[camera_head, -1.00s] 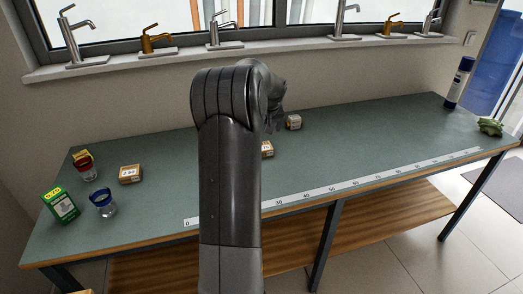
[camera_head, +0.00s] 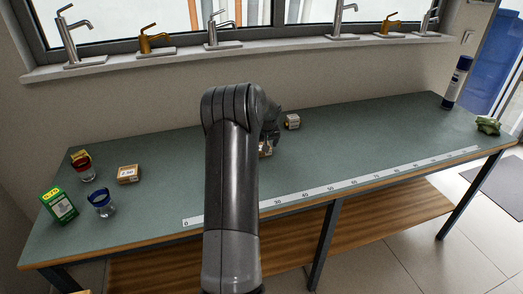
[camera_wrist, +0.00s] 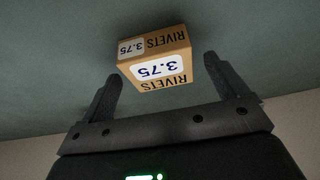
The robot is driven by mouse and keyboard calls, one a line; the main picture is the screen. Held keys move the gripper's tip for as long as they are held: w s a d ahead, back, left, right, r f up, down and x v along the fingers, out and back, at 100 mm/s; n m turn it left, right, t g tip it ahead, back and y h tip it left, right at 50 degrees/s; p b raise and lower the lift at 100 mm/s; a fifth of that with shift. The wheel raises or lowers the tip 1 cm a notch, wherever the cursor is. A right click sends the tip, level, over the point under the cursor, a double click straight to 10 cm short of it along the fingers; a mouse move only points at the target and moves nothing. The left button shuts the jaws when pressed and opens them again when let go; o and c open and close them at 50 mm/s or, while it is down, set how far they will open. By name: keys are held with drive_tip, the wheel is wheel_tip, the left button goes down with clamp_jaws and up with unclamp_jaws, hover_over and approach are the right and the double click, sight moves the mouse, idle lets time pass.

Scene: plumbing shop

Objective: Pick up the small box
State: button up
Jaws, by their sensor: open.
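A small cardboard box (camera_wrist: 155,70) with a white label reading "RIVETS 3.75" lies on the green bench top in the wrist view. My gripper (camera_wrist: 161,68) is open, with one dark finger towards each side of the box. The box is around and just beyond the fingertips, and no contact shows. In the head view a box (camera_head: 265,151) shows only in part beside my arm, which hides the rest. My gripper there (camera_head: 268,137) is mostly hidden behind the arm, low over this box.
Another small box (camera_head: 292,121) stands behind, and a third (camera_head: 128,174) is on the left. Two glass jars (camera_head: 101,203) (camera_head: 84,170) and a green box (camera_head: 60,205) are at the left end. A ruler strip (camera_head: 330,188) runs along the front. The bench's right half is mostly clear.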

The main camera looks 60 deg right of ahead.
drive_tip(key=shift+f, duration=0.1)
drive_tip(key=shift+c, duration=0.3)
drive_tip(key=c, duration=1.1)
drive_tip(key=shift+o, duration=0.2)
